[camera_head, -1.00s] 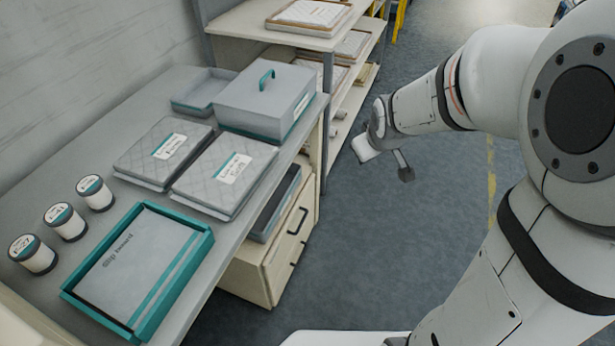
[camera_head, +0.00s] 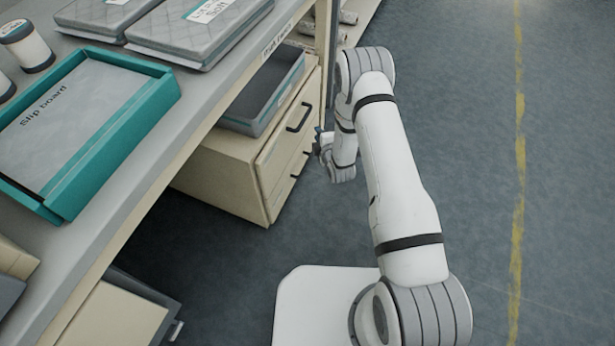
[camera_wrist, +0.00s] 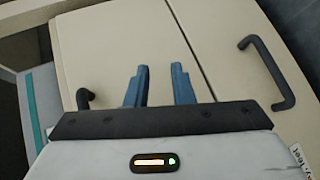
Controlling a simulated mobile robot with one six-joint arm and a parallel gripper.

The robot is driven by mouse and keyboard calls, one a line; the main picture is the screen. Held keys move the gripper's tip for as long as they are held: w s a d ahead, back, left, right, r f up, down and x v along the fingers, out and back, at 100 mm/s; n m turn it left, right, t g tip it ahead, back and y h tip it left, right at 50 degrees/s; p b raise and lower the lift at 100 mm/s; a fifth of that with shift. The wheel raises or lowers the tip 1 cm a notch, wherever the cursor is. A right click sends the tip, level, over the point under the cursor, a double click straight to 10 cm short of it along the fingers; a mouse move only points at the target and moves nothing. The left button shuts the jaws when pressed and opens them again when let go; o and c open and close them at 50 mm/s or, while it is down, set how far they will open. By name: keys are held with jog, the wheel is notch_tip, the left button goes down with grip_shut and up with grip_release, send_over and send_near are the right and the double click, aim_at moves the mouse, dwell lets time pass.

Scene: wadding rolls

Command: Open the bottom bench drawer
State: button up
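A beige drawer unit (camera_head: 225,170) stands under the bench. Its front has an upper black handle (camera_head: 300,116) and a lower one, the bottom drawer's (camera_head: 299,164), partly beside my arm. Both drawers look shut. My gripper is close to the front, mostly hidden by my wrist in the head view. In the wrist view my gripper (camera_wrist: 159,86) is open, with two blue fingers apart and nothing between them. One drawer handle (camera_wrist: 267,72) is to the right of the fingers. Another handle (camera_wrist: 84,97) is to the left, partly hidden by the gripper body. The fingers appear clear of both handles.
A grey tray (camera_head: 235,125) rests on the drawer unit. The bench (camera_head: 150,185) carries a teal-rimmed tray (camera_head: 150,105), grey quilted packs (camera_head: 200,30) and rolls (camera_head: 28,48). Another beige unit (camera_head: 115,320) is at lower left. The floor (camera_head: 470,130) on the right is clear.

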aim_at(306, 165)
jog(key=s+a+f+n+t+y+b, duration=0.1)
jog(key=s+f+n+b, duration=0.2)
jog(key=f, duration=0.5)
jog(key=s+a+f+y+b, duration=0.15)
jog(key=s+f, duration=0.25)
jog(key=f, duration=0.5)
jog(key=shift+n+t+h, duration=0.3)
jog(key=shift+h, duration=0.05)
jog(key=b+x, duration=0.2)
jog(key=x, duration=0.1)
jog(key=b+x, duration=0.2)
jog(key=x, duration=0.1)
jog(key=shift+w+d+f, duration=0.1)
jog(key=shift+w+f, duration=0.05)
jog(key=shift+w, duration=0.4)
jog(key=shift+c, duration=0.5)
grip_shut()
